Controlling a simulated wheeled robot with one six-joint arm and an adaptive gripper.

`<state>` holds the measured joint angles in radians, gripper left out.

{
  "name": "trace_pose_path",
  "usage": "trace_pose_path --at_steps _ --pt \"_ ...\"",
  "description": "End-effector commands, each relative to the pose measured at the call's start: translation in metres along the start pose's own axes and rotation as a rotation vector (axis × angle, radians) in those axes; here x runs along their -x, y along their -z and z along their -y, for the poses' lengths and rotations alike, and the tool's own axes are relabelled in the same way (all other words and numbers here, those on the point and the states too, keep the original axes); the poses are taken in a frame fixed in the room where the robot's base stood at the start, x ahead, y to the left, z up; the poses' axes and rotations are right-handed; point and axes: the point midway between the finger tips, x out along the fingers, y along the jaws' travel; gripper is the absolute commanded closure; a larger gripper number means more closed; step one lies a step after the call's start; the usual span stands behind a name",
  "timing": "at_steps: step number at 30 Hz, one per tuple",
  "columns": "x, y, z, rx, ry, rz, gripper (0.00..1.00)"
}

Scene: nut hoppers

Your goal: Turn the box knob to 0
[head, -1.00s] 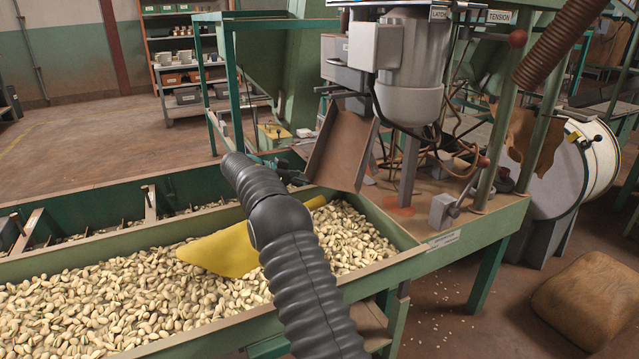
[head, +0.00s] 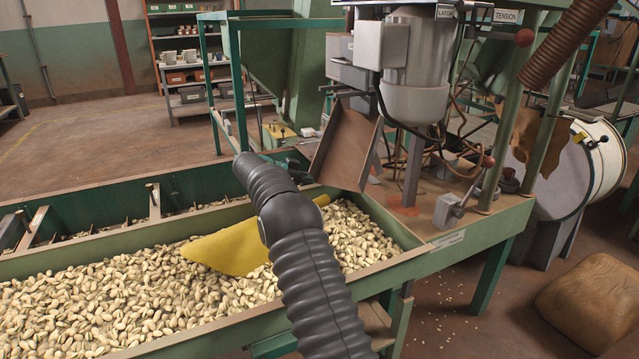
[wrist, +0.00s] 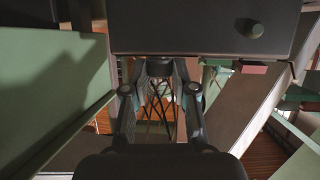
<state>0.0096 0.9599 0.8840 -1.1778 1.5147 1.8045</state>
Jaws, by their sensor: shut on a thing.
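My gripper (wrist: 160,68) is at the lower edge of this box. Its two fingers close on a small grey piece there, which seems to be the box knob; its marks and setting cannot be read. In the head view my dark ribbed arm reaches over the nut trough, and my gripper (head: 290,158) is small and partly hidden beyond it. The knob cannot be made out in the head view.
A green trough (head: 400,262) full of nuts, with a yellow sheet (head: 225,250) in it, lies below my arm. A tilted brown chute (head: 345,148) and a grey motor (head: 415,75) stand close at the right. Open floor lies at the back left.

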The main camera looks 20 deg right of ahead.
Motion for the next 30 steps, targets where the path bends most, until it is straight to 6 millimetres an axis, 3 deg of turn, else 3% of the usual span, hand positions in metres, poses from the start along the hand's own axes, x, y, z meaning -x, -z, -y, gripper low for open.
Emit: trace_pose_path --at_steps 18,30 --pt "-0.0015 -0.0030 -0.0030 0.080 0.206 -0.009 1.00" --pt "0.0010 0.0012 -0.0031 0.091 0.228 -0.011 1.00"
